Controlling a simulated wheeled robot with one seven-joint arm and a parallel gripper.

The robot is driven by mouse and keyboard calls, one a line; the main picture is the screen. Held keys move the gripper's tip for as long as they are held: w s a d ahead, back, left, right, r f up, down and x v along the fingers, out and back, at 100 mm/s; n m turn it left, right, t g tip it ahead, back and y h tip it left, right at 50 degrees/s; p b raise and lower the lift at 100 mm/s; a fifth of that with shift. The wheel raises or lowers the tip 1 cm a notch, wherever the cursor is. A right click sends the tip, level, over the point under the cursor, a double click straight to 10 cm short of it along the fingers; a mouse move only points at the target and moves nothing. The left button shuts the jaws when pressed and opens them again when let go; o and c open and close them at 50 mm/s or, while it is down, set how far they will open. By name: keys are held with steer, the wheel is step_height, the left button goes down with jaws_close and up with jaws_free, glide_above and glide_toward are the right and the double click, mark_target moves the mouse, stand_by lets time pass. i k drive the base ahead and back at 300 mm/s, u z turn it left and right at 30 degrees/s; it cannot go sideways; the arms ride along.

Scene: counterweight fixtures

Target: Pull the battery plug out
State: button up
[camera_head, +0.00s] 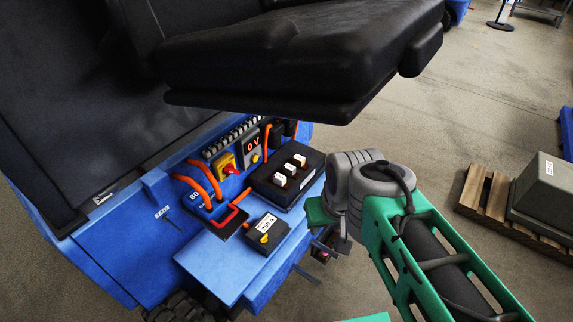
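A red U-shaped handle (231,216) stands on a dark connector on the blue panel under the seat, and I take it for the battery plug's handle. Orange cables (205,178) loop into the panel beside it. My gripper (325,246) is small and dark at the end of my green and grey arm. It hangs at the right edge of the blue body, to the right of the handle and apart from it. My wrist partly hides it, and its finger opening is not clear. I see nothing held in it.
The black seat (300,55) overhangs the panel. A black block with white-labelled parts (286,180), a small black box with a yellow knob (265,236) and a yellow switch with a red knob (226,166) crowd the handle. A pallet (485,192) bears a grey block at right.

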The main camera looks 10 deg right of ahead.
mark_target(220, 208)
steer(key=z, duration=0.05)
steer(key=k, duration=1.05)
steer(key=u, duration=0.85)
steer(key=i, duration=0.85)
steer(key=u, duration=0.45)
